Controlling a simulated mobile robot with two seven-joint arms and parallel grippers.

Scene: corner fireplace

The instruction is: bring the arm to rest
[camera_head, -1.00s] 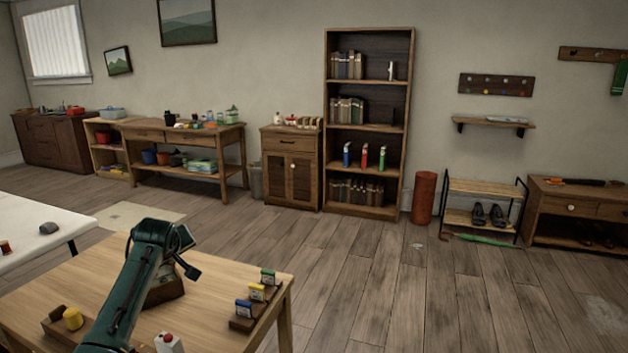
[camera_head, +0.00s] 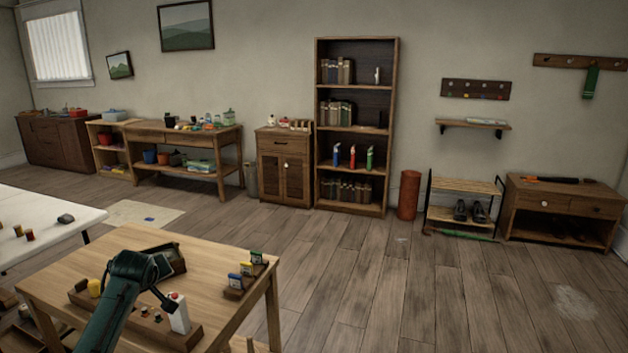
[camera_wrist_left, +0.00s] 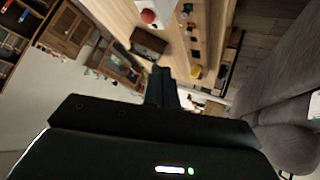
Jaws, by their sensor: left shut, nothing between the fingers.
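My teal left arm (camera_head: 112,295) comes in from the bottom left in the head view and reaches over the wooden table (camera_head: 207,262). In the left wrist view my left gripper (camera_wrist_left: 162,88) is shut, with its dark fingers together and nothing between them. The table (camera_wrist_left: 188,75) fills much of the upper middle of that view, beyond the fingers. Whether the fingertips show in the head view is hard to tell. My right gripper is not in view.
A white table (camera_head: 40,222) stands left.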

